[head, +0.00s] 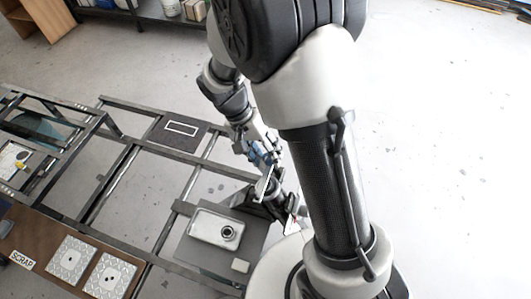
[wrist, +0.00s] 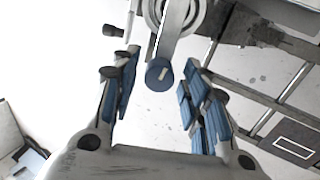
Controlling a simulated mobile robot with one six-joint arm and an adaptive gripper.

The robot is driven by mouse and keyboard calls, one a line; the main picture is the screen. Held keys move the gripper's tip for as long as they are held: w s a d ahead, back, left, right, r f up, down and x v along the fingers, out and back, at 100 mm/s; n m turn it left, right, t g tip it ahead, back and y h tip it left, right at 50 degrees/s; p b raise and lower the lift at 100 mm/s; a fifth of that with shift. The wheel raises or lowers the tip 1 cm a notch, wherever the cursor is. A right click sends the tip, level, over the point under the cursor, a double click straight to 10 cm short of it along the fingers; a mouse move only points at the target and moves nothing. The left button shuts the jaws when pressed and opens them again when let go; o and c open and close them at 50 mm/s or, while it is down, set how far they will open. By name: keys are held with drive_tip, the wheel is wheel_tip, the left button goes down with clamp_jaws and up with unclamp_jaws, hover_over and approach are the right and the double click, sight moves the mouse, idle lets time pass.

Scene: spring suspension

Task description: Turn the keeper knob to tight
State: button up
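My gripper (wrist: 161,62) is open, with blue-padded fingers left and right of the knob and gaps on both sides. In the head view my gripper (head: 263,156) is small above the dark assembly (head: 268,204) at the frame's right end. The knob cannot be made out there.
A dark metal frame (head: 122,105) with open bays spreads left. A grey plate (head: 196,252) carries a white box (head: 208,226) with a round dark fitting. A brown board (head: 42,240) holds a SCRAP label and patterned white tiles. The floor on the right is clear.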

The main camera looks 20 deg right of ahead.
idle(0.3)
drive_tip(key=v, duration=1.2)
drive_tip(key=shift+s, duration=0.1)
